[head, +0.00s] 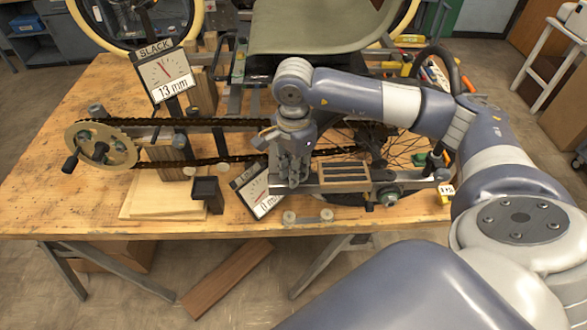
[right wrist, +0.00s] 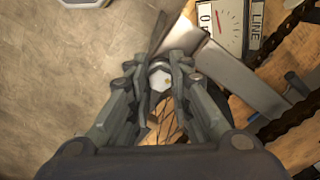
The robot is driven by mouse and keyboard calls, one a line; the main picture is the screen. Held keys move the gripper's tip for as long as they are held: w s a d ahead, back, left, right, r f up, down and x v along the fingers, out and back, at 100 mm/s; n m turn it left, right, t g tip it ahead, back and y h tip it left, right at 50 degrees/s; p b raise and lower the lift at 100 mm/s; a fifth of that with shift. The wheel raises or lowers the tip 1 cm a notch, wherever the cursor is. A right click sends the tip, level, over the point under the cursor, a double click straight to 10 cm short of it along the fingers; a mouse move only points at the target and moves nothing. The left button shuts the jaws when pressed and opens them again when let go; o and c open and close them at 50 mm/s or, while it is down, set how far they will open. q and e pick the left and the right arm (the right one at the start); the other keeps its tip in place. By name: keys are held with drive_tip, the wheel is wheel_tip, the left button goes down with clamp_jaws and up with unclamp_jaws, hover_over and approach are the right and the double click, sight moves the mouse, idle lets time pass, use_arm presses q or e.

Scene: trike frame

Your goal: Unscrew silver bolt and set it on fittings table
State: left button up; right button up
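The silver bolt (right wrist: 161,79) shows its hex head in the right wrist view, directly between my right fingertips. My right gripper (right wrist: 160,72) appears closed on the sides of the head. In the head view my right gripper (head: 290,180) points down at the grey bar (head: 325,187) of the trike frame; the bolt is hidden there by the fingers. Whether the bolt is still seated in the bar cannot be told. My left gripper is not in view. A white stand (head: 548,38) at the upper right may be the fittings table.
The wooden workbench (head: 60,200) carries the chain (head: 190,122), the crank disc (head: 100,146), a 13 mm slack gauge (head: 163,75) and a tilted 0 mm gauge (head: 258,192) beside my gripper. Spokes and coloured-handled tools (head: 435,72) lie at the right. The bench's front left is clear.

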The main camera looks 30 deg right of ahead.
drive_tip(key=shift+o, duration=1)
drive_tip(key=shift+s+f, duration=0.1)
drive_tip(key=m, duration=0.5)
drive_tip(key=shift+w+m, duration=0.2)
drive_tip(key=shift+m, duration=0.2)
drive_tip(key=m, duration=0.6)
drive_tip(key=shift+w+d, duration=0.1)
